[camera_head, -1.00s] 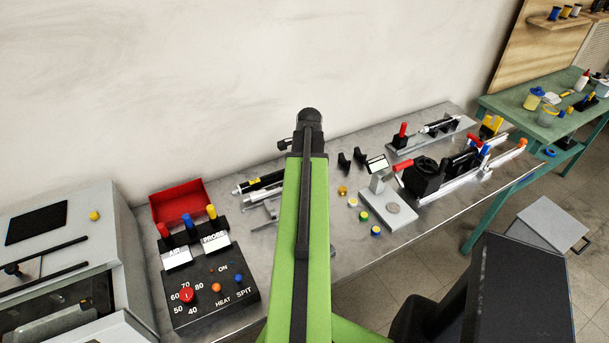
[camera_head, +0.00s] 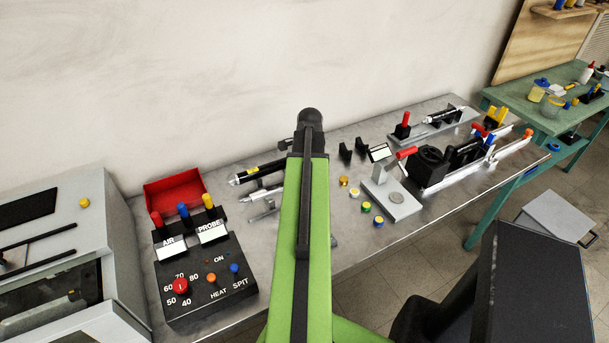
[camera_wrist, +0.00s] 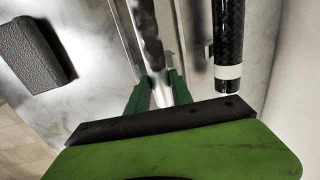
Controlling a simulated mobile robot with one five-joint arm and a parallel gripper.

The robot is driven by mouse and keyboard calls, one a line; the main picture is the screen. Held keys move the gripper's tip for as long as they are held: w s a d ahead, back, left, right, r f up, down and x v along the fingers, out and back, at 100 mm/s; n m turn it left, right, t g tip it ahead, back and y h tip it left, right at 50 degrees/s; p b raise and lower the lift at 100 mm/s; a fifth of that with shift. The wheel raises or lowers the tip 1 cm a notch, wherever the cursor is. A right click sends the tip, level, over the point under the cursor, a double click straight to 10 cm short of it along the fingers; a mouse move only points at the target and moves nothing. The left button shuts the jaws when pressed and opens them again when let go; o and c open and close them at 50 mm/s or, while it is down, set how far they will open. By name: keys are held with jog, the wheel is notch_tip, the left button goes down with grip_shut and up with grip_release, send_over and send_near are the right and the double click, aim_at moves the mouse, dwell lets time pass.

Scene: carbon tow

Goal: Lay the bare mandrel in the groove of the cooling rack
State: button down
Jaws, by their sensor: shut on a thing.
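My gripper (camera_wrist: 159,88) shows in the wrist view as two green fingers shut on the bare mandrel (camera_wrist: 149,35), a shiny silver rod running away between them. In the head view my green arm hides the gripper and part of the mandrel (camera_head: 262,193); its left end shows beside the arm. A grey metal rack piece (camera_head: 264,214), likely the cooling rack, lies just in front of it, partly hidden by my arm. Pale rails (camera_wrist: 124,30) run along the mandrel in the wrist view. I cannot tell whether the mandrel sits in a groove.
A black tube with pale bands (camera_head: 258,174) lies close behind the mandrel; a black tube with a white band (camera_wrist: 228,45) shows right of my fingers. A black block (camera_wrist: 36,50) is at left. The control box (camera_head: 206,285) and red tray (camera_head: 174,196) stand left.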

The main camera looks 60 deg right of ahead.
jog(key=shift+f, duration=0.1)
jog(key=c, duration=1.1)
grip_release()
jog(key=shift+o, duration=0.2)
jog(key=shift+a, duration=0.1)
notch_tip(320, 180, up, 17)
jog(key=s+p, duration=0.1)
jog(key=p, duration=1.6)
jog(key=shift+s+a, duration=0.25)
jog(key=shift+a, duration=0.2)
